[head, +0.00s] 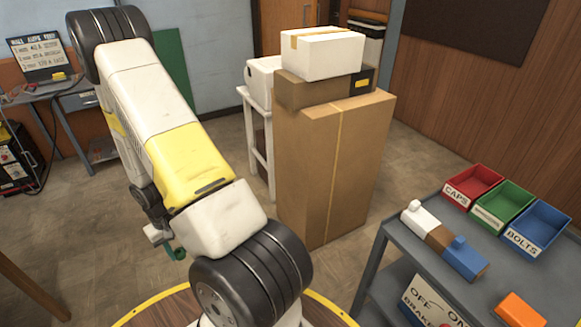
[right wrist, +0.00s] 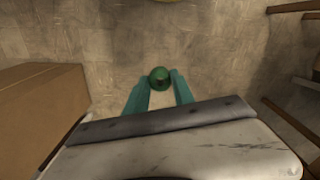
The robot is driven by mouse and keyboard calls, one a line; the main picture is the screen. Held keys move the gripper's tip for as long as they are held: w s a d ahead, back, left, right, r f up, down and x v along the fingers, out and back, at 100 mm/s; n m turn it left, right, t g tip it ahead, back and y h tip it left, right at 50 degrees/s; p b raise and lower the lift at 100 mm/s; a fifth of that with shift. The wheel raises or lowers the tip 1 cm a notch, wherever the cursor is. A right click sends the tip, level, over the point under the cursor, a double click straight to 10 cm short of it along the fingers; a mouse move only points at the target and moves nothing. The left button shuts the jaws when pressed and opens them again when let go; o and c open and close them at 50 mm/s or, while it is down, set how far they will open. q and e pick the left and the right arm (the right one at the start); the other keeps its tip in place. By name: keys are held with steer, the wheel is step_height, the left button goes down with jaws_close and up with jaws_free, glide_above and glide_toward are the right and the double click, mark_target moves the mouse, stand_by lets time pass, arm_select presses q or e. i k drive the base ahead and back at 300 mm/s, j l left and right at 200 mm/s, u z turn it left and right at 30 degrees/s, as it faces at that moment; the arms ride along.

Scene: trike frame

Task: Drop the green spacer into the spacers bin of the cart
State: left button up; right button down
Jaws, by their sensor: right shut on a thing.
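My right gripper (head: 172,248) hangs left of the middle in the head view, over the floor and partly hidden by my arm. In the right wrist view its two teal fingers (right wrist: 160,86) are shut on the green spacer (right wrist: 159,77), a small round piece at the fingertips. The cart (head: 389,258) stands at the right in the head view. On its top, the green bin (head: 488,218) sits between the red and blue bins; its label is too small to read. The gripper is well left of the cart. My left gripper is not in view.
The red CAPS bin (head: 456,200) and blue BOLTS bin (head: 522,243) flank the green one. A white, brown and blue block (head: 439,238) and an orange piece (head: 518,311) lie on the cart. A tall cardboard box (head: 330,165) stands between my arm and the cart.

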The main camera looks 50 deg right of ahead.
mark_target(504, 214)
steer(key=i+z, duration=0.15)
steer(key=z, duration=0.35)
steer(key=i+j+z, duration=0.1)
steer(key=z, duration=0.35)
steer(key=i+j+z, duration=0.1)
steer(key=z, duration=0.4)
steer(key=i+j, duration=0.05)
steer(key=i, duration=0.05)
